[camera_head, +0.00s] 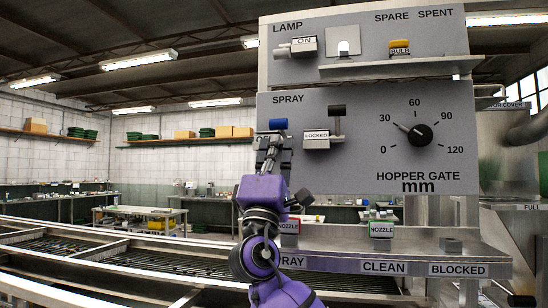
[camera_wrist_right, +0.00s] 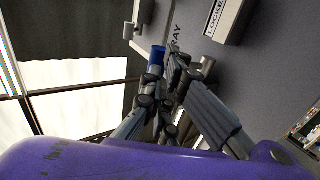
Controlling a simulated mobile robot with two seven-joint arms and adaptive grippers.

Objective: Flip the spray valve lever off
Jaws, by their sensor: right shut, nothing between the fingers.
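The spray valve lever shows its blue handle (camera_head: 278,123) under the SPRAY label, near the left edge of the grey panel (camera_head: 360,170). My right gripper (camera_head: 270,138) is raised just below and in front of that handle and hides the rest of the valve. In the right wrist view the blue handle (camera_wrist_right: 157,54) shows right at the fingertips of the right gripper (camera_wrist_right: 165,62). The fingers are shut with nothing held. I cannot tell whether they touch the handle. My left gripper is not in view.
To the right are a LOCKED box (camera_head: 316,139) with a black-handled lever (camera_head: 337,111) and the hopper gate dial (camera_head: 420,134). Below, a shelf (camera_head: 335,242) carries two nozzle blocks, one green (camera_head: 381,229). A railed roller deck (camera_head: 100,250) lies to the left.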

